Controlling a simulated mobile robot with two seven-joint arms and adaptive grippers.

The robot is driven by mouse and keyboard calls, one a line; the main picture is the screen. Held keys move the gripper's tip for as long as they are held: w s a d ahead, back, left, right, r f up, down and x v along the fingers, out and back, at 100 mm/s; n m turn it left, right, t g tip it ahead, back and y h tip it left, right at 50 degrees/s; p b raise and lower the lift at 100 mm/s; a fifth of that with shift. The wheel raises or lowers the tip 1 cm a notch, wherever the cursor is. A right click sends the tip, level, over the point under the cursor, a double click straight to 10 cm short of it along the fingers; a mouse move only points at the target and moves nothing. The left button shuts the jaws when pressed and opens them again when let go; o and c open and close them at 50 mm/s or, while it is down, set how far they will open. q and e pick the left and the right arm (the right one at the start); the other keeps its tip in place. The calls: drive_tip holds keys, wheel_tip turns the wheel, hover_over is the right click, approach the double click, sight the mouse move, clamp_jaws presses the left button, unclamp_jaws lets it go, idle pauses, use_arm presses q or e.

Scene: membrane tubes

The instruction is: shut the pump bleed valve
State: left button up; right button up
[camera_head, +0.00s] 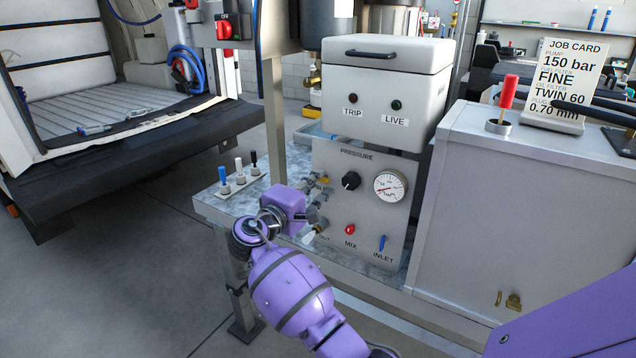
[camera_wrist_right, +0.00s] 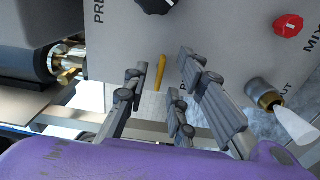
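The pump panel (camera_head: 338,247) is a grey plate with a PRESSURE knob, a gauge, a red MIX knob and a blue INLET lever. In the right wrist view, a small yellow lever (camera_wrist_right: 160,73) stands out on the panel, probably the bleed valve; its label is mostly hidden. My right gripper (camera_wrist_right: 164,70) is open, its fingers on either side of the yellow lever, with gaps showing on both sides. In the head view, my right gripper (camera_head: 312,214) is at the panel's left edge and its wrist hides the lever. My left gripper is not in view.
A brass outlet with a white nozzle (camera_wrist_right: 285,112) is right of my fingers. A red MIX knob (camera_wrist_right: 288,25) and black PRESSURE knob (camera_wrist_right: 157,5) are above. Brass fittings (camera_wrist_right: 68,62) are at left.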

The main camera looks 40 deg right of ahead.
drive_tip(key=v, duration=1)
drive_tip(key=shift+s+a, duration=0.2)
drive_tip(key=shift+a, duration=0.15)
